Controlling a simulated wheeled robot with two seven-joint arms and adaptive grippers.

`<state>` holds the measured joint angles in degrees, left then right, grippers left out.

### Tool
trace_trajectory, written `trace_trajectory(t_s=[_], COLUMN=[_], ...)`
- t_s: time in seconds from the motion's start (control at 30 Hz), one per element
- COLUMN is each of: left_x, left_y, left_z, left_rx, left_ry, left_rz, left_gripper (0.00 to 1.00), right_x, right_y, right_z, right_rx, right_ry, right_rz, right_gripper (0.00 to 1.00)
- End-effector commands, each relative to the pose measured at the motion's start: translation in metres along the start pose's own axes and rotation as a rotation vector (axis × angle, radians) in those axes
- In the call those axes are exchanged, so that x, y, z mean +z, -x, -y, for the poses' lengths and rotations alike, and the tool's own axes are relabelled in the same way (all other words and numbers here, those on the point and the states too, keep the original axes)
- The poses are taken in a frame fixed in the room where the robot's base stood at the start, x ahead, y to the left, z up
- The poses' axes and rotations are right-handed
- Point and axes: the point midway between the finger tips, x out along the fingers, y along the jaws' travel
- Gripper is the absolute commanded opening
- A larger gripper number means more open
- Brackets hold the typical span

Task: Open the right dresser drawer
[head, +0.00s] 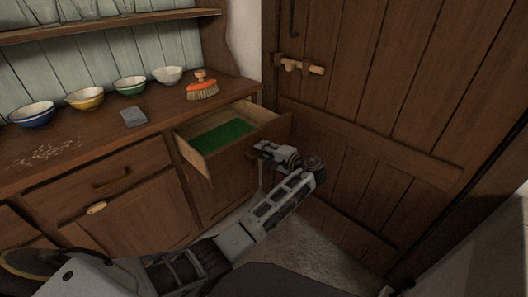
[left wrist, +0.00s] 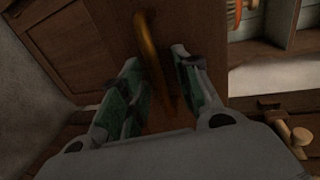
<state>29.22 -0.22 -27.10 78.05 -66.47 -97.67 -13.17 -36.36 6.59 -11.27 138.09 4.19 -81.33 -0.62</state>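The right dresser drawer (head: 192,157) stands well out of the dresser, with a green lining (head: 222,134) on its floor. My left gripper (head: 265,152) is at the outer side of the drawer front. In the left wrist view the drawer's curved handle (left wrist: 147,45) lies between the two fingers of my left gripper (left wrist: 162,90). The fingers are apart, with room visible beside the handle, so the gripper looks open around it. In the head view the handle is hidden by the gripper. My right gripper is not in view.
On the dresser top (head: 150,147) stand several bowls, an orange brush (head: 202,87) and a grey block (head: 133,117). A wooden door (head: 380,90) with a latch (head: 302,66) is close on the right of the drawer. Pale floor (head: 335,235) shows below.

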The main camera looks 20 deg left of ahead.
Motion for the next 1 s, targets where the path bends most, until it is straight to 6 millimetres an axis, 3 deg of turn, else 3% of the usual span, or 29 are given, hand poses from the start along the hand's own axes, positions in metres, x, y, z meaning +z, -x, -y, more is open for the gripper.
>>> trace_trajectory(t_s=[0.6,1.0], left_x=[0.0,0.0], left_y=[0.063,0.073], left_z=[-0.001,-0.001], left_rx=[0.001,0.001], left_ry=[-0.001,-0.001], left_rz=[-0.001,0.001], left_gripper=[0.32,0.32], right_x=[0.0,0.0], right_y=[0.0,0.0], right_z=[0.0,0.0], right_rx=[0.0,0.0], right_ry=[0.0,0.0], right_rz=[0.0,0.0], right_gripper=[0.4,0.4])
